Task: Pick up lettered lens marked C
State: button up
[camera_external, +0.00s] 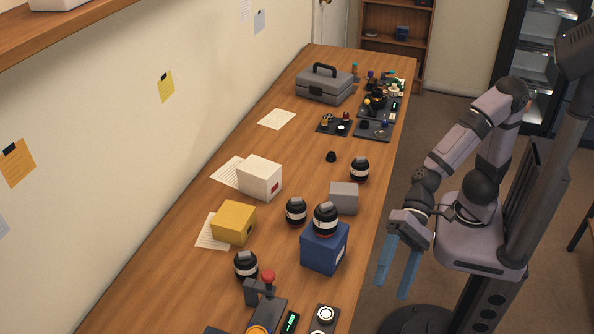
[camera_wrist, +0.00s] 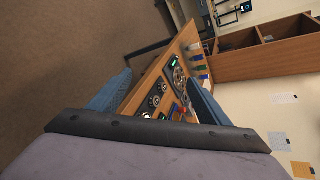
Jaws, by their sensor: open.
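Several black lenses with pale bands are on the wooden table in the external view. One lens (camera_external: 325,220) sits on top of a blue box (camera_external: 322,250). Another lens (camera_external: 296,211) stands just left of it, a third lens (camera_external: 246,264) stands nearer the front, and another lens (camera_external: 359,168) stands behind a grey box (camera_external: 344,198). Their letters are too small to read, so I cannot tell which is C. My gripper (camera_external: 397,268) is open and empty, its blue fingers hanging beside the table's right edge. The fingers also show in the wrist view (camera_wrist: 157,88), with no lens between them.
A yellow box (camera_external: 234,223) and a white box (camera_external: 259,178) stand on the left. A device with a red knob (camera_external: 268,277) is at the front. A grey toolbox (camera_external: 325,84) and dark trays of small parts (camera_external: 374,131) are at the back.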

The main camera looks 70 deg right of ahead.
jog(key=s+a+r+m+p, duration=0.2)
jog(key=a+r, duration=0.1)
jog(key=r, duration=0.2)
jog(key=m+t+h+p, duration=0.35)
jog(key=t+h, duration=0.25)
jog(key=h, duration=1.9)
send_near(365, 172)
jog(key=s+d+f, duration=0.1)
jog(key=d+f, duration=0.1)
jog(key=s+d+f, duration=0.1)
jog(key=d, duration=0.1)
jog(key=shift+s+f, duration=0.3)
jog(key=w+n+t, duration=0.1)
jog(key=w+d+n+t, duration=0.1)
jog(key=w+d+n+t+b, duration=0.1)
jog(key=t, duration=0.1)
jog(key=shift+w+r, duration=0.2)
jog(key=shift+r, duration=0.15)
jog(key=shift+w+a+n+t, duration=0.25)
jog(key=shift+w+n+t, duration=0.3)
jog(key=shift+n+t, duration=0.25)
jog(key=shift+x, duration=1.05)
